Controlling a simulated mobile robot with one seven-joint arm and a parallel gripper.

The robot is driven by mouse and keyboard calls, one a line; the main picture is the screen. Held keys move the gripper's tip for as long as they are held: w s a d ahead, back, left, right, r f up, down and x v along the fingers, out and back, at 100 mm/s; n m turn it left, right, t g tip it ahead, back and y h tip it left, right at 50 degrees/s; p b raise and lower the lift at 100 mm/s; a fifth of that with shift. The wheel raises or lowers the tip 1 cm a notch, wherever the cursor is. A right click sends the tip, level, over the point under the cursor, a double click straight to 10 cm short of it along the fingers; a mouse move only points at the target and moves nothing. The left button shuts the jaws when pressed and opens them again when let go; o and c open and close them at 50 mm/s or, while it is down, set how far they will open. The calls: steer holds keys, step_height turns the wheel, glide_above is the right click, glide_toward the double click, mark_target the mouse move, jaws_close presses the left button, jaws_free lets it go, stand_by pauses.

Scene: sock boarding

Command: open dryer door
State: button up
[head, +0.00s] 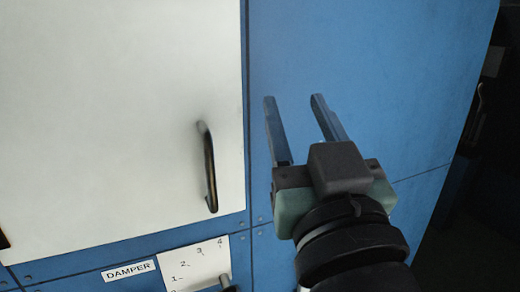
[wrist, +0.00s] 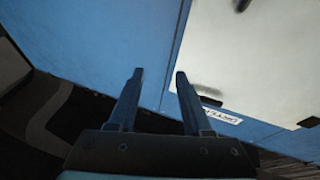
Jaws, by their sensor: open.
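The dryer door (head: 110,110) is a pale grey-white panel set in a blue cabinet front, and it looks shut. Its dark, curved, upright handle (head: 209,168) is near the door's lower right edge. My gripper (head: 293,100) is open and empty, to the right of the handle, over the blue panel and apart from the handle. In the wrist view my two fingers (wrist: 158,72) point toward the blue front. The door (wrist: 270,60) is on the right there, with a dark bar, likely the handle (wrist: 207,89), just beyond the right finger.
Below the door are a "DAMPER" label (head: 129,271) and a numbered plate (head: 193,264) with a small lever (head: 227,283). Blue cabinet front (head: 400,70) fills the right side. A dark area lies past its right edge.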

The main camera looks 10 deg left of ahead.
mark_target(212, 168)
steer(key=s+a+f+n+g+y, duration=0.1)
steer(key=a+f+n+g+y, duration=0.15)
steer(key=f+g, duration=0.2)
steer(key=s+a+f+n+g+y, duration=0.1)
steer(key=f+n+g+y, duration=0.25)
steer(key=f, duration=0.25)
steer(key=shift+m, duration=0.5)
steer(key=p+x, duration=0.2)
steer(key=x, duration=0.3)
steer(key=p+x, duration=0.3)
steer(key=x, duration=0.3)
steer(key=shift+s+a+f, duration=0.1)
steer(key=shift+a, duration=0.25)
steer(key=shift+w+a+f, duration=0.15)
steer(key=shift+w+a, duration=0.3)
steer(key=shift+w, duration=0.05)
jaws_close()
